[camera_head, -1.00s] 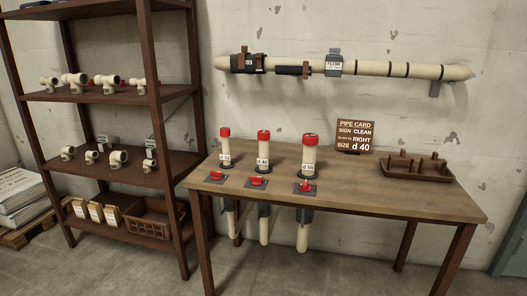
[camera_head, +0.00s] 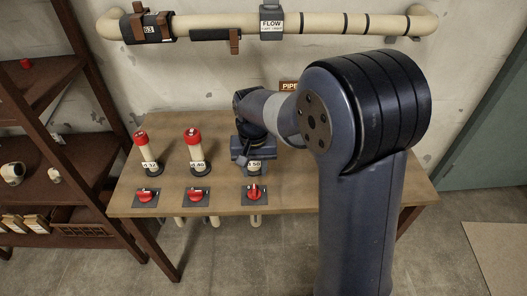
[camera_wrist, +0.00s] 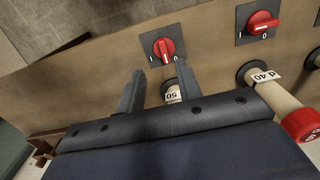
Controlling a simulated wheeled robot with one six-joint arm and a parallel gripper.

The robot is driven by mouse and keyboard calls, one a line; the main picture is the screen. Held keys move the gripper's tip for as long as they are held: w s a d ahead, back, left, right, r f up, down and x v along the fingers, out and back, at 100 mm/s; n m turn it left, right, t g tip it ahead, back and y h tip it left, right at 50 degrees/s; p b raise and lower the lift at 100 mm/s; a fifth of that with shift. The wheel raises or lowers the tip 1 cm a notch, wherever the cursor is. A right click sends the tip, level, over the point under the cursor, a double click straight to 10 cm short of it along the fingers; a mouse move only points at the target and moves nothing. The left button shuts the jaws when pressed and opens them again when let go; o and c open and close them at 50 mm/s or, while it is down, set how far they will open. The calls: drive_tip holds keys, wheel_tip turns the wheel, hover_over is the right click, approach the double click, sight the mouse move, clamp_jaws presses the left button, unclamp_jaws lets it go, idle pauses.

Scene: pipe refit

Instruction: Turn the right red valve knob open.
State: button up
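The right red valve knob (camera_head: 254,192) sits on a dark square plate at the table's front edge, in front of the d 50 pipe stub (camera_head: 254,164). Its handle points roughly away from the edge, unlike the other two, which lie crosswise. In the wrist view the knob (camera_wrist: 165,48) is beyond the fingertips, between marks I and 0. My gripper (camera_wrist: 160,88) is open, its two fingers apart with nothing visibly clamped. The d 50 label (camera_wrist: 172,96) shows between the fingers; the stub's top is hidden by my gripper. In the head view my arm hides the fingertips.
The left knob (camera_head: 146,196) and middle knob (camera_head: 196,195) sit in a row with the right one. Red-capped d 32 (camera_head: 146,151) and d 40 (camera_head: 195,152) stubs stand behind them. A wall pipe (camera_head: 330,22) runs above; a shelf (camera_head: 50,192) stands at left.

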sight(254, 190)
drive_tip(key=f, duration=0.3)
drive_tip(key=w+f, duration=0.1)
drive_tip(key=f, duration=0.6)
drive_tip(key=shift+w+a+f, duration=0.15)
drive_tip(key=shift+w+f, duration=0.05)
drive_tip(key=shift+w, duration=0.1)
clamp_jaws()
